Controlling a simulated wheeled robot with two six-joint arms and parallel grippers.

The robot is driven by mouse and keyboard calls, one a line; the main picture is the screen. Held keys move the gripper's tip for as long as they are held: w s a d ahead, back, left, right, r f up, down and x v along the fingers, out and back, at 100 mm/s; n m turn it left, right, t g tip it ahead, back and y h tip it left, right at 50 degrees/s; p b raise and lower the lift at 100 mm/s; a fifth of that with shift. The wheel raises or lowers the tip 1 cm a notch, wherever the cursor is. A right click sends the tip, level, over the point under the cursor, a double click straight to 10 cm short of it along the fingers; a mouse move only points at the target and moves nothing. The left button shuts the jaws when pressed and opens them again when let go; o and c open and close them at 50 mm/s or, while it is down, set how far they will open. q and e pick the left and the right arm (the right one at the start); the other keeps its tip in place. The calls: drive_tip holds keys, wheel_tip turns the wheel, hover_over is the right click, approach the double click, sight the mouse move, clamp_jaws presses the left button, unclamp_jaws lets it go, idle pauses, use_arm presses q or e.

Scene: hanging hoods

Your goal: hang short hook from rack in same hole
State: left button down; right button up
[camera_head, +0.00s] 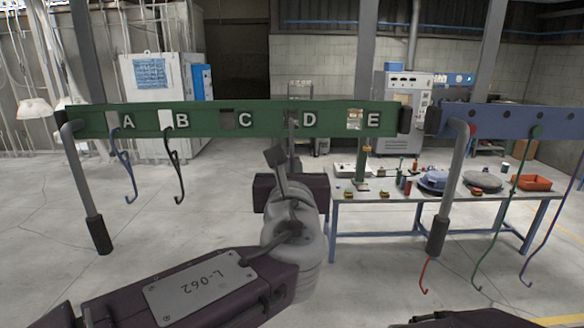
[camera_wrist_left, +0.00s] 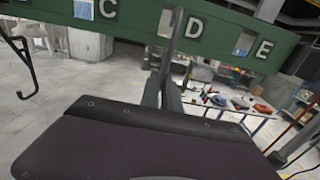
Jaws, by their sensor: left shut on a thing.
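The green rack (camera_head: 270,119) spans the head view, with square holes beside letters A to E. A blue hook (camera_head: 125,170) hangs at A and a black hook (camera_head: 177,165) at B. My left gripper (camera_head: 279,160) is in front of the rack just below the D hole, shut on a thin grey hook (camera_wrist_left: 178,32). In the left wrist view the hook's upper part rises in front of the D hole; I cannot tell whether it passes through. My gripper hides its lower part.
A blue rack (camera_head: 500,120) at right holds a green hook (camera_head: 508,200) and other long hooks. A cluttered workbench (camera_head: 390,198) stands behind. The C and E holes look empty.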

use_arm(q)
drive_tip(key=shift+w, duration=0.15)
drive_tip(key=shift+w, duration=0.95)
drive_tip(key=shift+w+a, duration=0.1)
drive_tip(key=shift+w, duration=0.05)
drive_tip(key=w, duration=0.2)
drive_tip(key=shift+w, duration=0.35)
drive_tip(key=shift+f+b, duration=1.25)
drive_tip(key=shift+f, duration=0.1)
drive_tip(key=c, duration=1.5)
unclamp_jaws()
